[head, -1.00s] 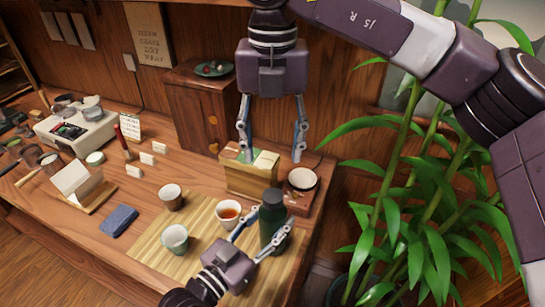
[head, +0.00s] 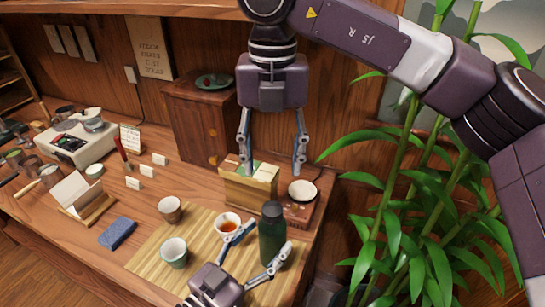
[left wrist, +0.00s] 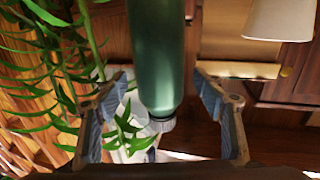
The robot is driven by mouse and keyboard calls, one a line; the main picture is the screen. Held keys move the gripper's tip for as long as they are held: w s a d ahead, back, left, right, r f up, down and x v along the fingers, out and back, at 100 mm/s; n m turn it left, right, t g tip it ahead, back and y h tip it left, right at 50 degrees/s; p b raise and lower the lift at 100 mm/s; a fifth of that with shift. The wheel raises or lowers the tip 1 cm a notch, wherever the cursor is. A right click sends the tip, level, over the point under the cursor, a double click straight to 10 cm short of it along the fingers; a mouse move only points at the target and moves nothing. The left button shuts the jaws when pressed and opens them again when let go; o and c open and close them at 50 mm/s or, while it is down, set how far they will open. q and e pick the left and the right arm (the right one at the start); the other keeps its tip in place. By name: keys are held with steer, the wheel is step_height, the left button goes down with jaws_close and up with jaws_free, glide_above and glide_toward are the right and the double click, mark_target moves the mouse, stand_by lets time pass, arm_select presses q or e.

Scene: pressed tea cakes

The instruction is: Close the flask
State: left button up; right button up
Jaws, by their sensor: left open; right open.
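The dark green flask (head: 271,242) stands upright at the right front of the bamboo mat (head: 150,262). In the left wrist view the flask (left wrist: 157,45) appears upside down, with a grey collar or neck (left wrist: 161,125) at its top end. I cannot tell whether a separate lid sits on it. My left gripper (head: 268,235) is open, one finger on each side of the flask, with gaps to it in the wrist view. My right gripper (head: 272,170) is open and empty, hanging over the wooden box (head: 247,190) behind the flask.
A cup of tea (head: 227,222) stands close to the left finger. Two more cups (head: 170,209) (head: 174,253) are further left. A small stand (head: 298,211) with a pale dish is behind the flask. A leafy plant (head: 420,230) fills the right, beyond the counter's edge.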

arm_select(q)
steer(key=v, duration=0.9)
steer(key=shift+s+a, duration=0.1)
